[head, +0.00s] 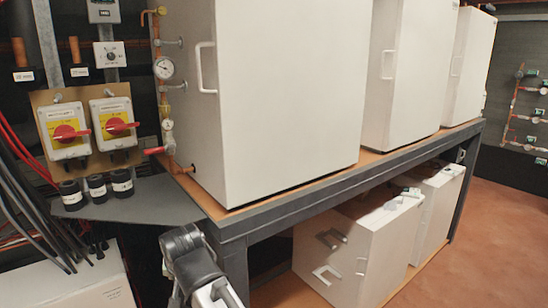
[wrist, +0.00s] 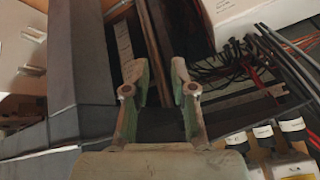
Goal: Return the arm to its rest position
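My gripper (wrist: 158,76) shows in the wrist view with its two fingers apart and nothing visible between them. Beyond the fingers are dark metal frame parts and a narrow gap. In the head view, part of my arm (head: 192,258) shows at the bottom, just in front of the near leg of the metal stand. Its lower end is cut off by the picture edge, and I cannot make out the fingers there.
Large white units stand on the dark metal stand (head: 340,186); smaller white boxes (head: 358,250) sit below. Red-handled switches (head: 66,133) and black cables (head: 28,205) are at the left, with cables also in the wrist view (wrist: 250,52). Open floor (head: 495,230) lies at the right.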

